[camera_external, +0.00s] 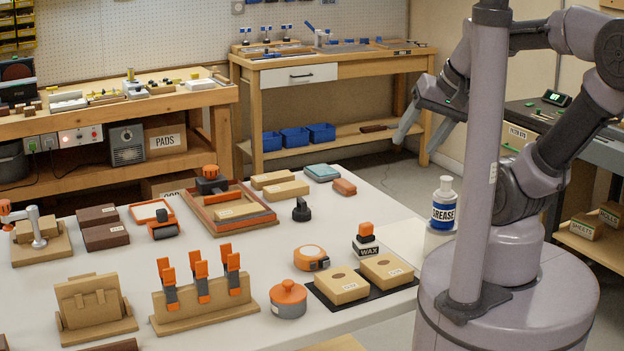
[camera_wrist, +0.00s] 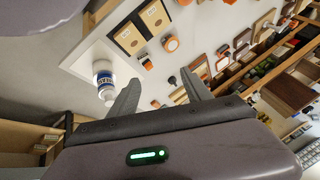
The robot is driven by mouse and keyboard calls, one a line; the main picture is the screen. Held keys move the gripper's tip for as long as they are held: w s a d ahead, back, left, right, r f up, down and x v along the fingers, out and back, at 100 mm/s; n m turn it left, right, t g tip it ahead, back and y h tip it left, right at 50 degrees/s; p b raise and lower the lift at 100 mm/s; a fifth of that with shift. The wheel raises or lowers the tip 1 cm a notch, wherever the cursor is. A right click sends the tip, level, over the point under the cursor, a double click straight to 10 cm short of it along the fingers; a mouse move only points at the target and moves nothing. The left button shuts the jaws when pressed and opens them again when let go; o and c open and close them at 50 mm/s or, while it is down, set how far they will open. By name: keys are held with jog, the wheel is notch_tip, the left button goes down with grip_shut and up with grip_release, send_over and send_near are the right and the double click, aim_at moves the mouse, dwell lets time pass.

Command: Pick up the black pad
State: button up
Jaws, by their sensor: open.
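A thin black mat (camera_external: 350,304) lies flat near the right end of the white table, with two tan labelled blocks on it hiding most of its surface. It also shows at the top of the wrist view (camera_wrist: 143,30). I cannot tell whether this mat is the black pad; no other flat black pad stands out on the table. My gripper (camera_external: 414,146) is open and empty, raised beyond the table's right side, well apart from the mat. Its two fingers also show spread in the wrist view (camera_wrist: 160,80).
A GREASE bottle (camera_external: 444,205) stands at the table's right edge. A wooden tray (camera_external: 267,220) lies farther back.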

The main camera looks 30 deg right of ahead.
jog(key=shift+o, duration=0.2)
jog(key=shift+o, duration=1.4)
jog(key=n+g+h+p, duration=0.1)
jog(key=n+h+p, duration=0.1)
jog(key=n, duration=0.1)
send_over(303, 200)
jog(key=s, duration=0.7)
notch_tip(303, 200, down, 15)
jog(key=shift+n, duration=0.3)
jog(key=b+x, duration=0.6)
jog(key=x, duration=1.3)
jog(key=shift+f, duration=0.35)
jog(key=shift+r, duration=0.1)
